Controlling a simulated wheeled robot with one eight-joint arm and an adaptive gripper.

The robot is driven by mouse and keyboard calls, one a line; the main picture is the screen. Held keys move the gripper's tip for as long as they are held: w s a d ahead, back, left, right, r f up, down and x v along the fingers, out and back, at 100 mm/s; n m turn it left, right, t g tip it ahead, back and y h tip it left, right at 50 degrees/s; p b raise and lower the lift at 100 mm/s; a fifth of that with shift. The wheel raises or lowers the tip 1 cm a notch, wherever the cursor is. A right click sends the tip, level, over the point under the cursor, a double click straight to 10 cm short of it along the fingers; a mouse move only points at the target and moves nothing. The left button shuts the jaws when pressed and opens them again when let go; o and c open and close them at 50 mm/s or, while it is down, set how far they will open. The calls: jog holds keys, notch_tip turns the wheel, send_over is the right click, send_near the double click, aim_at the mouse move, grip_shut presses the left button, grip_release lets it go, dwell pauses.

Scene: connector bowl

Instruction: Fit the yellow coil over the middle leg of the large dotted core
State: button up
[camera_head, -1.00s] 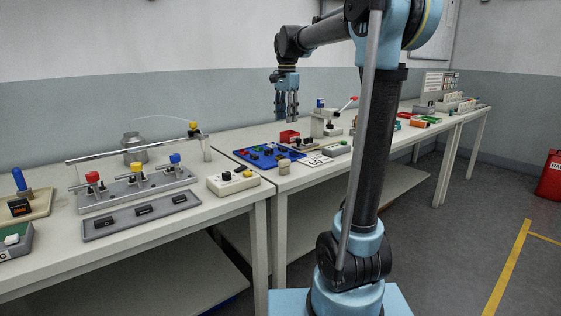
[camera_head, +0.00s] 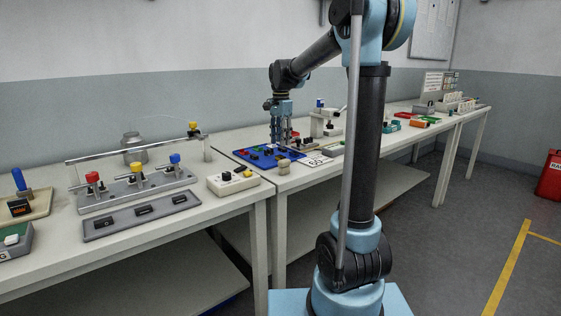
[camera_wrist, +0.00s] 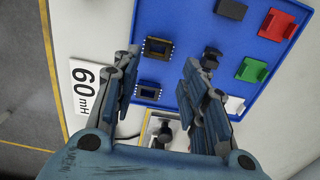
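My gripper (camera_wrist: 160,70) is open and empty, fingers pointing down over the blue tray (camera_wrist: 185,20); it also shows in the head view (camera_head: 281,140). A pale block with a black part (camera_wrist: 161,128) stands by the tray's edge, between the finger bases. The dots of the large core cannot be made out, so I cannot tell which piece it is.
A red piece (camera_wrist: 277,25), a green piece (camera_wrist: 252,70) and dark pieces (camera_wrist: 231,9) lie on the tray's right part. A white "60 mH" card (camera_wrist: 84,88) lies left of the tray. A lever press (camera_head: 326,122) stands behind it.

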jog(key=shift+s+a+f, duration=0.1)
jog(key=shift+s+f, duration=0.05)
jog(key=shift+f, duration=1.5)
jog(key=shift+s+f, duration=0.15)
jog(key=shift+f, duration=1.45)
jog(key=c, duration=0.7)
